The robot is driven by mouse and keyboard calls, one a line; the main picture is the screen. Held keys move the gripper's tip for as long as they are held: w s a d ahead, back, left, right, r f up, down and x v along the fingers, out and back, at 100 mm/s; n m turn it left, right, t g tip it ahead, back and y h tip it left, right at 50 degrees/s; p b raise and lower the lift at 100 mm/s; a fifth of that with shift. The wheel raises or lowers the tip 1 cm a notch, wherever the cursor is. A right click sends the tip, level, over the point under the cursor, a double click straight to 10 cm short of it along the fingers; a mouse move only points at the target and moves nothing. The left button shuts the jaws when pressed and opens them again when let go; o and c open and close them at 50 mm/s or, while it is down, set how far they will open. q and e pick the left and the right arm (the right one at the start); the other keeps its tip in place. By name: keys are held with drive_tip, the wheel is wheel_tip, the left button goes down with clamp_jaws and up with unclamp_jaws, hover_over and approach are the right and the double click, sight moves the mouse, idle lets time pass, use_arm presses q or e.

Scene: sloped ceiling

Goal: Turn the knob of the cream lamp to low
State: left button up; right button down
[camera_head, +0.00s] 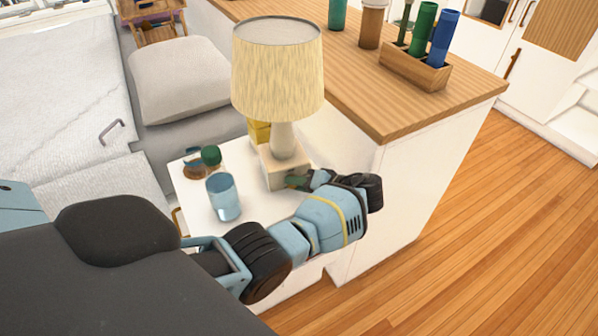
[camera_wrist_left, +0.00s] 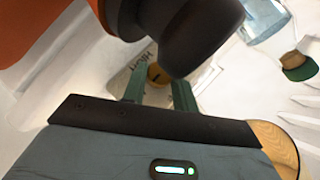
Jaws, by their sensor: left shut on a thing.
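The cream lamp (camera_head: 283,141) stands on the white table, with a pleated cream shade and a square block base. My left gripper (camera_head: 297,181) reaches the front of that base from the right. In the left wrist view a small brass-coloured knob (camera_wrist_left: 157,73) sits on the pale base between the two green fingers of my left gripper (camera_wrist_left: 158,90). The fingers are shut on the knob. Lettering that seems to read HIGH shows beside it. The knob's pointer is too small to read, and in the head view my gripper hides the knob. My right gripper is not in view.
A wooden-topped counter (camera_head: 400,115) rises close behind and right.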

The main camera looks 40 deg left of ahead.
use_arm(q)
drive_tip(key=o, duration=0.9)
drive_tip(key=shift+o, duration=0.3)
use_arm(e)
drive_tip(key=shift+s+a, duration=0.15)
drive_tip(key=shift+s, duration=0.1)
use_arm(q)
drive_tip(key=shift+d, duration=0.1)
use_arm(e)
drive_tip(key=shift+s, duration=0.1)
use_arm(q)
drive_tip(key=b+v, duration=0.1)
drive_tip(key=v, duration=0.6)
drive_tip(key=shift+w+d+r, duration=0.1)
drive_tip(key=shift+d+r, duration=0.05)
drive_tip(key=shift+d, duration=0.1)
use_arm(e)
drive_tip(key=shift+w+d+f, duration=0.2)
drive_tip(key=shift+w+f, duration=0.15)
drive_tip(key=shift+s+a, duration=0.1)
